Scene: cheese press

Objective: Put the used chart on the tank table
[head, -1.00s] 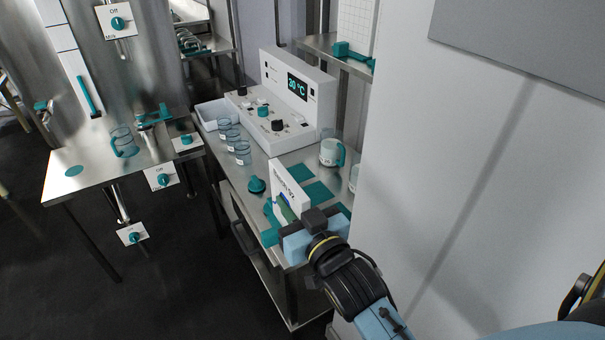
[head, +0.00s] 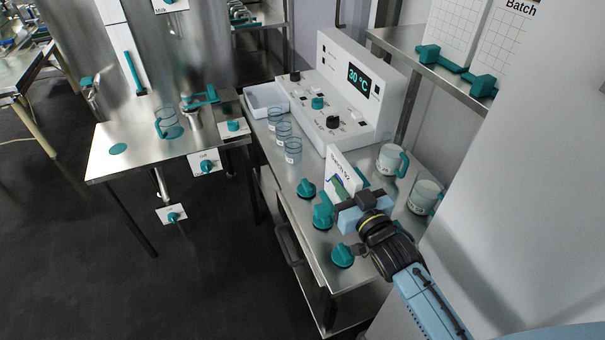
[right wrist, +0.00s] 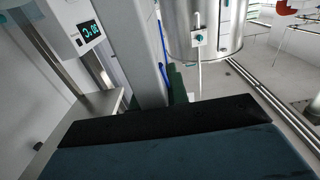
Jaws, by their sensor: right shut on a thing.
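The used chart (head: 341,170) is a white card headed "Batch" with a green and blue plot. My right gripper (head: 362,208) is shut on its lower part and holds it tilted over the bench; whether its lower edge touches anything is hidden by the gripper. In the right wrist view, the gripper's dark jaw (right wrist: 170,125) fills the bottom, with a grey upright panel beyond it, probably the chart (right wrist: 143,50). The tank table (head: 105,165) is a steel table at left, in front of the shiny tank (head: 185,60). My left gripper is not in view.
A clear jug (head: 167,122) and a teal disc (head: 118,149) are on the tank table, whose front left is bare. The bench holds a control box (head: 350,95) reading 30 °C, several beakers (head: 292,150), teal knobs (head: 306,188) and mugs (head: 391,160). A white wall (head: 530,200) stands right.

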